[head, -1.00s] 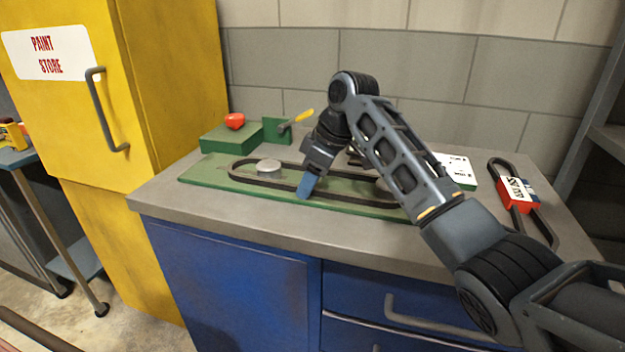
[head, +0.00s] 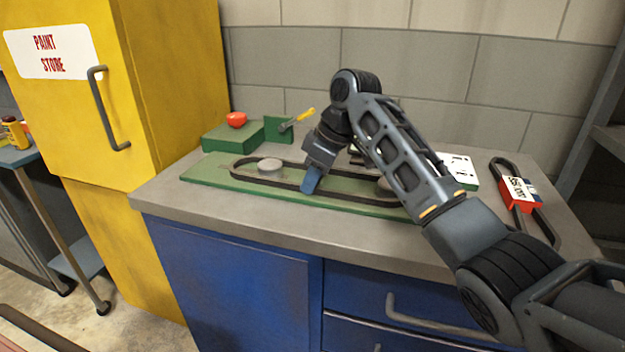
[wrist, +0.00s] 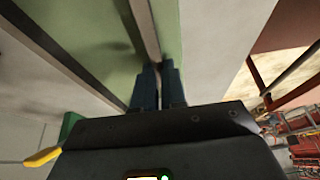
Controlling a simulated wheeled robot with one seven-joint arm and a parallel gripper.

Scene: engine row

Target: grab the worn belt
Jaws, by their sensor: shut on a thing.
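The worn belt (head: 255,182) is a dark loop lying around a grey round pulley (head: 270,166) on a green board (head: 205,172). A second pulley (head: 384,184) at the right end is partly hidden behind my arm. My gripper (head: 310,186), with blue fingers, reaches down at the front run of the belt. In the wrist view the blue fingertips (wrist: 158,72) are shut on the dark belt strip (wrist: 143,30), which runs along between them over the green board (wrist: 180,35). The belt still looks looped around the left pulley.
A green block with a red button (head: 236,119) and a lever with a yellow handle (head: 303,116) stand behind the board. A packaged dark belt with a red and white sleeve (head: 519,191) lies at the right. A white card (head: 458,168) is beside my arm. A yellow cabinet (head: 165,90) stands left.

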